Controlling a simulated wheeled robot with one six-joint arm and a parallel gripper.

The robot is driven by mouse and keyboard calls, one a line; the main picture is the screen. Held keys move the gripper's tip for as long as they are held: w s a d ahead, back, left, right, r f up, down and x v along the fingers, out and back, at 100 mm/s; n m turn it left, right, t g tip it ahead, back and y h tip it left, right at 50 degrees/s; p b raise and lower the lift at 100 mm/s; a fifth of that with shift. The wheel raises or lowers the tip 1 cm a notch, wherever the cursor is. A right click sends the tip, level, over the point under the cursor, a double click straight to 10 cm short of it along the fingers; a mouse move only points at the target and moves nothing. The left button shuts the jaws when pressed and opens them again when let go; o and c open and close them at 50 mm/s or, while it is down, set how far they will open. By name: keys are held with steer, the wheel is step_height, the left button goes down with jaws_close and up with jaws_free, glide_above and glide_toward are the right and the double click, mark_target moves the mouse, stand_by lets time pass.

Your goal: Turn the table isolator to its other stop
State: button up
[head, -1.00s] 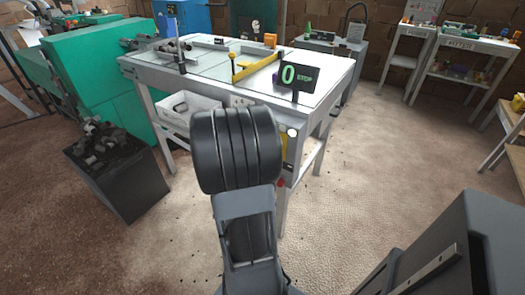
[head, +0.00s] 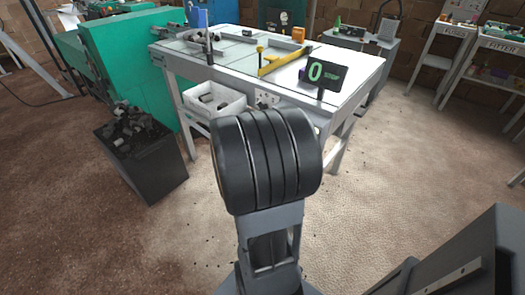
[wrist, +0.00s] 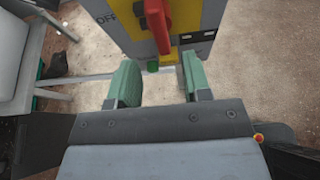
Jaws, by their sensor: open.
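The table isolator shows at the top of the wrist view as a red handle (wrist: 158,22) on a yellow plate (wrist: 207,14), fixed to a grey box. The word OFF is printed to the left of the handle. My gripper (wrist: 158,80) is open, with its two green pads apart and nothing between them. The handle is ahead of the pads, roughly in line with the gap and apart from them. In the head view my own arm hides the isolator and the gripper.
The white-topped table (head: 345,88) carries a display reading 0 (head: 323,74) and a yellow bar (head: 280,58). A white bin (head: 215,103) sits beneath it. A dark scrap box (head: 145,165) stands to the left.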

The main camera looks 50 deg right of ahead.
steer(key=b+v, duration=0.1)
steer(key=v, duration=0.6)
steer(key=shift+b, duration=0.4)
steer(key=shift+a, duration=0.1)
steer(key=s+a+m+y+p, duration=0.1)
steer(key=a+m+y+p, duration=0.55)
steer(key=m, duration=0.65)
steer(key=w+a+r+m+t+y+p, duration=0.1)
steer(key=a+r+m+y+p, duration=0.1)
steer(key=a+r+p, duration=0.3)
steer(key=w+a+r+m+t+y+p, duration=0.2)
steer(key=a+r+y+p, duration=0.3)
steer(key=a+r, duration=0.6)
steer(key=a, duration=0.2)
steer(key=shift+w+a+m+t+p, duration=0.15)
steer(key=shift+a+m+t+p, duration=0.15)
steer(key=shift+a+m+p, duration=0.1)
steer(key=shift+r, duration=0.15)
